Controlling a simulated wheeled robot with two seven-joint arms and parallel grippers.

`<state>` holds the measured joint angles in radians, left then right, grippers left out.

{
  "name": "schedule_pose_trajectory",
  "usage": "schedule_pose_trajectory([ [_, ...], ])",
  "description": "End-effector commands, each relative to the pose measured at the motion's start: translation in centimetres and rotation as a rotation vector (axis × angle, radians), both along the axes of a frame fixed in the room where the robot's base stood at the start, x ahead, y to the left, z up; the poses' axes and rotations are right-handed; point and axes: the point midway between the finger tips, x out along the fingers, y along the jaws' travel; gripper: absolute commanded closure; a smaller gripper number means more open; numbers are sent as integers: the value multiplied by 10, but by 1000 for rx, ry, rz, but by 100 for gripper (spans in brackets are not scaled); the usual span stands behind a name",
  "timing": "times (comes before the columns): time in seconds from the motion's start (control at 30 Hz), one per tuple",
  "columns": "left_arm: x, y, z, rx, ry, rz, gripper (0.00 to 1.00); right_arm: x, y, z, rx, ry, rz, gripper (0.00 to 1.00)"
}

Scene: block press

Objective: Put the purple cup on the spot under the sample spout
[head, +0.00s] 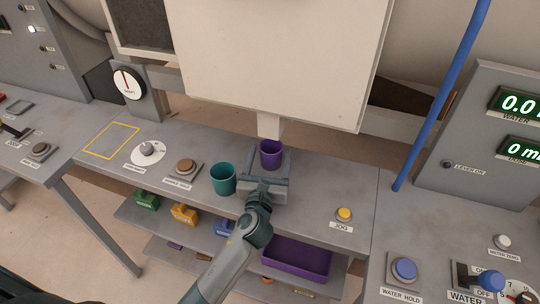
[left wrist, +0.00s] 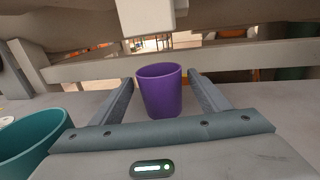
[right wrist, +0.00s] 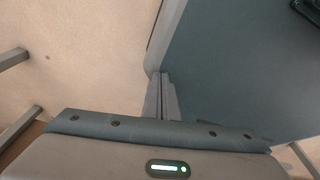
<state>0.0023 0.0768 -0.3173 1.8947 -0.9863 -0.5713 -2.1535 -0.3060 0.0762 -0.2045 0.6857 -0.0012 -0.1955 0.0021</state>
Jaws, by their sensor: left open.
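The purple cup (head: 271,152) stands upright at the back of the middle bench, below the pale sample spout (head: 269,127). It also shows in the left wrist view (left wrist: 160,92), with the spout's lower end (left wrist: 146,16) above and behind it. My left gripper (head: 269,172) is open in front of the cup. In the left wrist view its fingers lie either side of the cup, with gaps on both sides. Whether the cup sits exactly on the spot is hidden. My right gripper (right wrist: 164,80) shows only in its wrist view, its fingers together with nothing seen between them.
A teal cup (head: 223,181) stands just left of my left gripper. A brown button (head: 185,166), a dial (head: 148,152) and a yellow outlined square (head: 112,141) lie further left. A yellow jog button (head: 344,214) is at right. A large pale panel (head: 280,60) hangs above the spout.

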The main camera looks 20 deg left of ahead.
Motion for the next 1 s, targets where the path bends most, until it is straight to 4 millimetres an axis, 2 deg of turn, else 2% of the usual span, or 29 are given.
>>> schedule_pose_trajectory([
  [0.17, 0, 0, 4, 0, -1, 0, 30, -1, 0, 1, -1, 3, 0, 100],
  [0.37, -22, -4, 1, 0, 0, -1, 30, 0, 0, -3, 1, -2, -1, 100],
  [0.8, -96, -15, 1, 0, 1, -1, 30, 46, 16, 0, 30, -106, 5, 100],
  [1.0, -115, -18, 2, -1, 0, 0, 30, 60, 23, 3, 41, -140, 6, 100],
])
